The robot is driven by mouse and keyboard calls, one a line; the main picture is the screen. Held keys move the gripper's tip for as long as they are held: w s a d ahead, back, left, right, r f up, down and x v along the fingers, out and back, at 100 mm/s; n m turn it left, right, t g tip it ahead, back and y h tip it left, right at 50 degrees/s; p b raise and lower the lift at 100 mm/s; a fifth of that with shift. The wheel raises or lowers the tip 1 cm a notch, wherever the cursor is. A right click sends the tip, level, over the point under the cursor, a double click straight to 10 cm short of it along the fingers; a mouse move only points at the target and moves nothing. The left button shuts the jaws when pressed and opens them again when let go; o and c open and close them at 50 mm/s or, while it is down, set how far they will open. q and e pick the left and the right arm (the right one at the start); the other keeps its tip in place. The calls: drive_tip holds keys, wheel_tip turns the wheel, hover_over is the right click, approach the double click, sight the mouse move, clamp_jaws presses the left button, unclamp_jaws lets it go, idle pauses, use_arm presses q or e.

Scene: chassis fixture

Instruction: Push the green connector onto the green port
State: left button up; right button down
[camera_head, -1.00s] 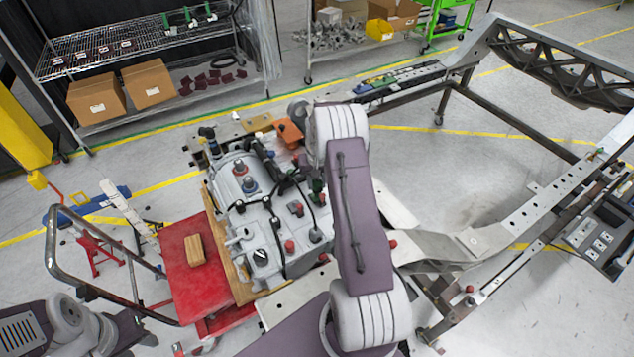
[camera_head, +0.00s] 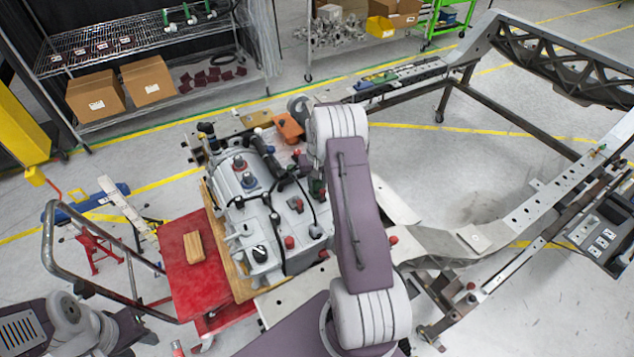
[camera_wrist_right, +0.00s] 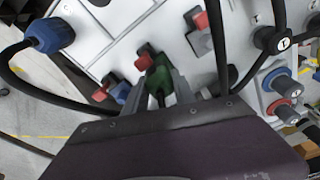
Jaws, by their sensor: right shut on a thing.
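The green connector (camera_wrist_right: 158,86) is between the two grey fingers of my right gripper (camera_wrist_right: 161,80) in the right wrist view. The gripper is shut on it, close over the light grey housing (camera_wrist_right: 115,40). In the head view a small dark green part (camera_head: 316,187) shows beside my right arm, which covers most of the gripper. I cannot make out the green port apart from the connector, nor whether the two touch. My left arm shows at the lower left of the head view; its gripper is out of view.
Red plugs (camera_wrist_right: 146,60), a blue plug (camera_wrist_right: 50,35) and black cables (camera_wrist_right: 60,110) crowd the housing around the gripper. A red table (camera_head: 195,275) with a wooden block (camera_head: 194,247) stands left of the housing. The chassis frame (camera_head: 480,236) extends to the right.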

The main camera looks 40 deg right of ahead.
drive_tip(key=shift+f, duration=0.5)
drive_tip(key=c, duration=0.9)
unclamp_jaws()
drive_tip(key=shift+c, duration=0.2)
wheel_tip(320, 180, up, 6)
drive_tip(key=p, duration=0.4)
drive_tip(key=shift+r, duration=0.15)
